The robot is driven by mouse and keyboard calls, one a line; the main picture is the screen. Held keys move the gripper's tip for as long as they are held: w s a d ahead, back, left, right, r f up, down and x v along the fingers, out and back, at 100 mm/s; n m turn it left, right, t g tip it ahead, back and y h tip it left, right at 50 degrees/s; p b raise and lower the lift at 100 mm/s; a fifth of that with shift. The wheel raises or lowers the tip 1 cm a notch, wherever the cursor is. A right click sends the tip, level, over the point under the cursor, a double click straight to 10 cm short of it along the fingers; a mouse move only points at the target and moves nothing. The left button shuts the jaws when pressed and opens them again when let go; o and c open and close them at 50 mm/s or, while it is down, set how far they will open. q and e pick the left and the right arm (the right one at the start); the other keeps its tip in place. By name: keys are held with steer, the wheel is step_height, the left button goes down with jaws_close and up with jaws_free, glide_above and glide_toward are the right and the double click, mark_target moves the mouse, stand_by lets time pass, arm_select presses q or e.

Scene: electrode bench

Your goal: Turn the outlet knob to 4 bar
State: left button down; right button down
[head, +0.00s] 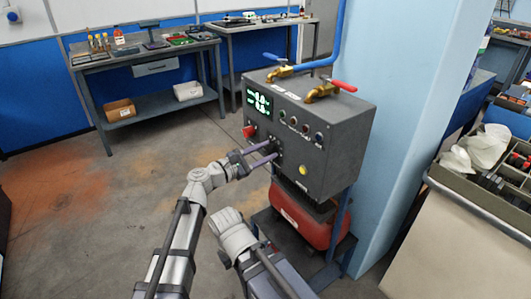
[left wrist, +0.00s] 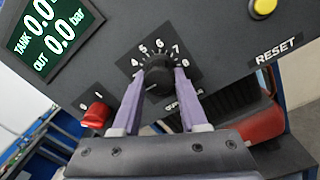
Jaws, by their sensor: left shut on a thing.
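The outlet knob (left wrist: 157,76) is black and round, on the dark front panel of the control box (head: 330,135). White numbers from 4 to 8 show around its upper side; its pointer is not clear to me. My left gripper (head: 273,151) is shut on the knob, with one purple finger on each side, as the left wrist view (left wrist: 160,80) shows. The green display (left wrist: 50,35) reads TANK 0.0 and OUT 0.0 bar; it also shows in the head view (head: 258,102). My right gripper is not in view.
A red switch (left wrist: 97,116) marked 0 and I is left of the knob. A yellow RESET button (left wrist: 263,7) is to the right. Brass valves with a blue handle (head: 275,58) and a red handle (head: 343,85) top the box. A red tank (head: 300,216) is below.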

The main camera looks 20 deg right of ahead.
arm_select(q)
steer(key=m, duration=0.4)
steer(key=shift+m, duration=3)
steer(key=shift+c, duration=2.2)
jaws_free()
steer(key=shift+a, duration=0.1)
steer(key=v, duration=0.7)
steer(key=shift+a+b, duration=0.3)
steer(key=shift+a, duration=0.05)
